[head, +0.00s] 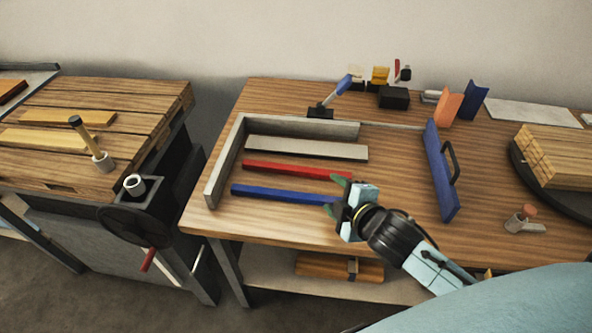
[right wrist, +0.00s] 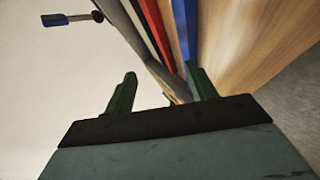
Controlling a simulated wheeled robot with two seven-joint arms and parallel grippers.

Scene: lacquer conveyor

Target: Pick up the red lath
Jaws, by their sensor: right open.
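The red lath (head: 295,170) lies flat on the wooden table in the head view, between a grey lath behind it and a blue lath in front. It also shows as a red strip in the right wrist view (right wrist: 154,30). My right gripper (head: 338,190) is open and empty near the right ends of the red and blue laths. In the right wrist view its two green fingers (right wrist: 160,92) stand apart with nothing between them. Whether it touches a lath cannot be told. My left gripper is not in view.
The blue lath (head: 280,194) and the grey lath (head: 305,150) lie beside the red one. A grey L-shaped fence (head: 224,165) bounds them at left and back. A blue board with a handle (head: 440,175) stands at right. The table (head: 400,145) is clear between laths and board.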

